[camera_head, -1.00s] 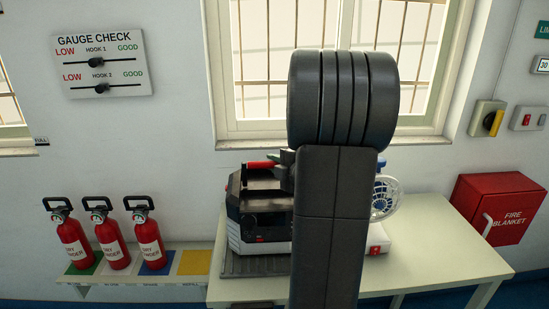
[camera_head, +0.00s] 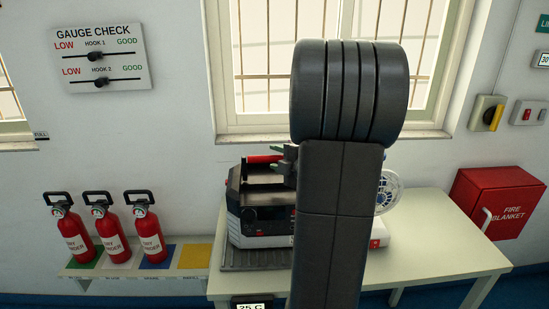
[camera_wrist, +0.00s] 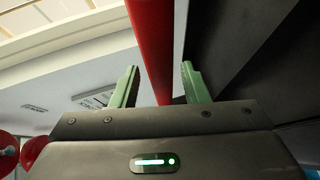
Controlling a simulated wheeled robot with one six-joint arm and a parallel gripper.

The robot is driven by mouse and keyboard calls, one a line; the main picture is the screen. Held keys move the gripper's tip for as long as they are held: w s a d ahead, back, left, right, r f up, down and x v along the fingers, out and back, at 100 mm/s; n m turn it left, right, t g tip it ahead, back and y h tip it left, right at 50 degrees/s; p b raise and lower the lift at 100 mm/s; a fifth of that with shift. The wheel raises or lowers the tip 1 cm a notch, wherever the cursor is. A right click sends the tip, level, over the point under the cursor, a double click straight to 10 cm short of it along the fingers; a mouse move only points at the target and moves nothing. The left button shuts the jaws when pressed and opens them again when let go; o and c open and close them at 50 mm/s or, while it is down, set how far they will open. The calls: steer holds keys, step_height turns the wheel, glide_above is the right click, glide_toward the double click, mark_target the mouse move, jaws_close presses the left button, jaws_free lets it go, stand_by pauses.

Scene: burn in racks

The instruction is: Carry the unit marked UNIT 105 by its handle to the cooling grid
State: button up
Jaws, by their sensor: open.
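A black and white unit (camera_head: 260,222) with a red handle (camera_head: 262,159) stands on a dark ribbed mat (camera_head: 250,260) at the left of the table. Its marking cannot be read, and my arm hides its right side. The mat may be the cooling grid, but I cannot tell. My gripper (camera_head: 287,152) is at the right end of the handle, partly hidden by my arm. In the wrist view my gripper (camera_wrist: 160,87) is open. The red handle (camera_wrist: 155,40) passes between its two green fingers, with a gap on either side.
A fan (camera_head: 389,192) stands behind my arm on the table (camera_head: 445,240), whose right part is clear. A small display (camera_head: 251,305) shows at the bottom edge. Three red extinguishers (camera_head: 110,230) stand on a shelf at left. A red fire blanket box (camera_head: 500,203) is at right.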

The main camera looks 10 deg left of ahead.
steer(key=v, duration=1)
steer(key=shift+s, duration=0.25)
steer(key=shift+d+r, duration=0.1)
steer(key=shift+d, duration=0.05)
steer(key=x, duration=1.2)
steer(key=shift+w+f, duration=0.1)
steer(key=shift+f, duration=0.1)
steer(key=shift+r, duration=0.15)
